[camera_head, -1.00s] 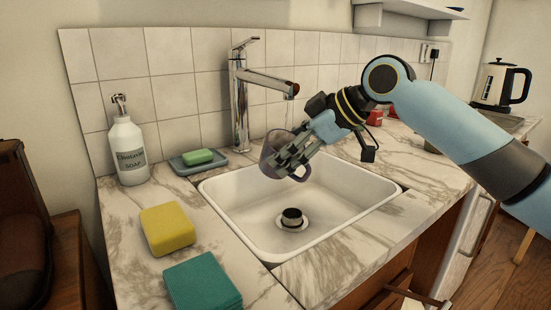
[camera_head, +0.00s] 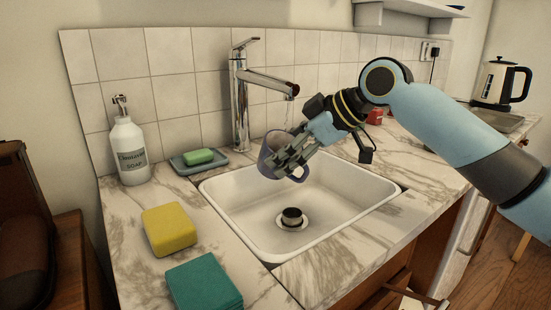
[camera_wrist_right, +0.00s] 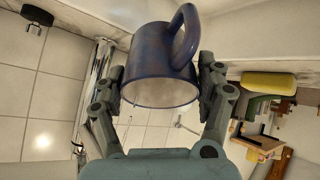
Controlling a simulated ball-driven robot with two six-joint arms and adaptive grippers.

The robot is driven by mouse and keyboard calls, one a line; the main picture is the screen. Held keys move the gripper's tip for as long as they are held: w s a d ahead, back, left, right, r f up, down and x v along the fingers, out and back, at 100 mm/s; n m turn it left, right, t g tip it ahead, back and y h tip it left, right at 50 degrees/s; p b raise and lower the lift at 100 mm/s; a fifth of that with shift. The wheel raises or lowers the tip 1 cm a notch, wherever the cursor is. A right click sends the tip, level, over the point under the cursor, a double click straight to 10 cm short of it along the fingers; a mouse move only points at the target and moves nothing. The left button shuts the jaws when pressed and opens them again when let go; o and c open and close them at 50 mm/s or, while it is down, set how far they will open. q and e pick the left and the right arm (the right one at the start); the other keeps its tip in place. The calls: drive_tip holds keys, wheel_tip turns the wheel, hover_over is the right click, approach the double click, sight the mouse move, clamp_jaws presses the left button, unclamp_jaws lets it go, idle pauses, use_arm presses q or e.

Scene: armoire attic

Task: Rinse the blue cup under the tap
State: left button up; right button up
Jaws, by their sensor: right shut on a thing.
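The blue cup (camera_head: 266,156) is held over the sink basin (camera_head: 245,226), below and slightly left of the tap's spout end. My right gripper (camera_head: 288,160) is shut on it, and its fingers hide part of the cup. In the right wrist view the cup (camera_wrist_right: 160,62) sits between both fingers, with its handle at the upper right and brownish smears on its wall. My left gripper is not in view.
A soap bottle (camera_head: 129,152) and a green soap bar (camera_head: 199,156) on a dish stand left of the sink. A yellow sponge (camera_head: 168,229) and teal cloth (camera_head: 204,283) lie at the front left. A dark drain plug (camera_head: 292,216) sits in the basin. A kettle (camera_head: 497,83) stands far right.

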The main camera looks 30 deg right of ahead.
drive_tip(key=shift+d+r, duration=0.1)
drive_tip(key=shift+d, duration=0.05)
drive_tip(key=shift+s, duration=0.15)
drive_tip(key=shift+s+a+p, duration=0.3)
drive_tip(key=shift+s+p, duration=0.5)
drive_tip(key=shift+s, duration=0.15)
drive_tip(key=s+p, duration=0.1)
drive_tip(key=s, duration=0.1)
drive_tip(key=s+a+p, duration=0.1)
drive_tip(key=s+p, duration=0.1)
drive_tip(key=s, duration=0.1)
drive_tip(key=shift+s+a, duration=0.3)
drive_tip(key=shift+a, duration=0.1)
idle(0.4)
